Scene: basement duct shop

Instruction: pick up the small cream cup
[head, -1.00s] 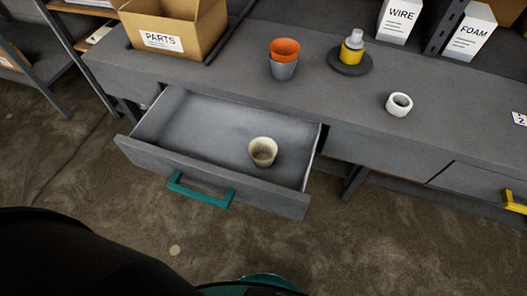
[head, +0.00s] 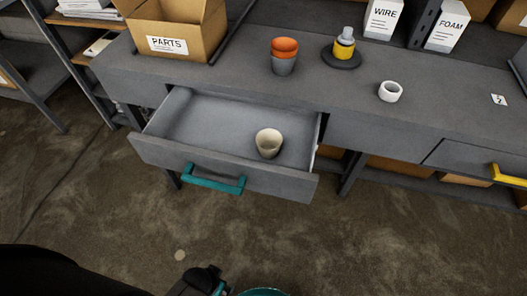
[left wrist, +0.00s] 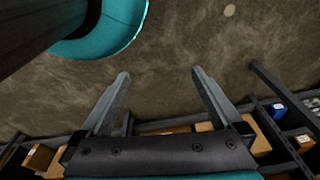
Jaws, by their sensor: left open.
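The small cream cup (head: 269,143) stands upright in the open drawer (head: 222,185), near its right side, in the head view. My left gripper shows in the left wrist view (left wrist: 160,95), its two fingers spread apart with nothing between them. It is over the floor, away from the cup, and the cup is not in the left wrist view. In the head view a dark part of my left arm shows at the bottom edge. My right gripper is in neither view.
The drawer has a teal handle (head: 214,179). On the bench top (head: 225,78) stand an orange cup in a grey cup (head: 285,57), a yellow bottle on a dark disc (head: 343,48), a white ring (head: 390,91) and a PARTS box (head: 180,29). Floor in front is clear.

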